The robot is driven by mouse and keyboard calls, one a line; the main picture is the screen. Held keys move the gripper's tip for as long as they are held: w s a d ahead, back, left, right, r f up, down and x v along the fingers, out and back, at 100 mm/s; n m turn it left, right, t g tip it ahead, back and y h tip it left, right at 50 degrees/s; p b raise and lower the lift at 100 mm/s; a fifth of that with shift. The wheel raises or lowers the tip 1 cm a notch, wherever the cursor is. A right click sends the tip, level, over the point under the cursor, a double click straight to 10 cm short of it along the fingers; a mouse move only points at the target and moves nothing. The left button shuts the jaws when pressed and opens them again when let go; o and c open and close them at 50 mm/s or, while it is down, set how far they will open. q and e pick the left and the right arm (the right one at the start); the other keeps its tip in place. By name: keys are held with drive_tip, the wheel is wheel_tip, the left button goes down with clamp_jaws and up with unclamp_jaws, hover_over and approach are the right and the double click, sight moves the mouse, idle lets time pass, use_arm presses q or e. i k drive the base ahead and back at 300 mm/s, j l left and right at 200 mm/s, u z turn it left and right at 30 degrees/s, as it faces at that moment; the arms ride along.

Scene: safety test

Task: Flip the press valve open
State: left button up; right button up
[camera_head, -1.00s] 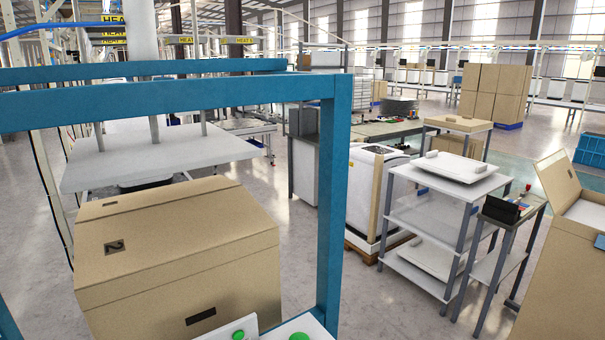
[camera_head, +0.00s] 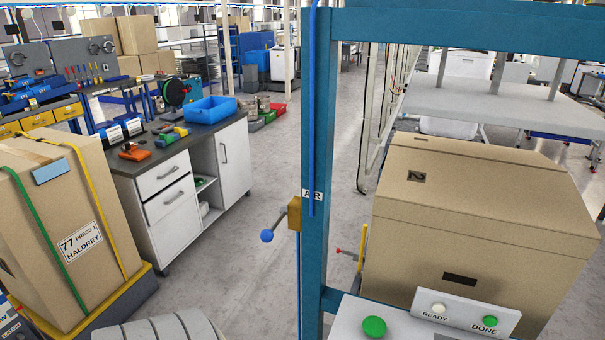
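A blue post (camera_head: 315,130) of the press frame stands right of centre. A brass-coloured valve (camera_head: 294,213) is mounted on its left side, next to a partly covered white label that seems to read AIR. A lever with a blue ball knob (camera_head: 267,236) sticks out from the valve to the lower left. A blue hose (camera_head: 312,100) runs down the post. A smaller red-tipped lever (camera_head: 339,251) and a yellow piece show behind the post on the right. Neither of my grippers is in view.
A panel (camera_head: 465,311) with a READY lamp and green DONE button, and a larger green button (camera_head: 374,327), sit at the lower right before a big cardboard box (camera_head: 485,210). A strapped box (camera_head: 65,215) and a workbench (camera_head: 205,150) stand left. Floor between is clear.

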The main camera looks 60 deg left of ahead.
sight(267, 236)
drive_tip(key=u, duration=2)
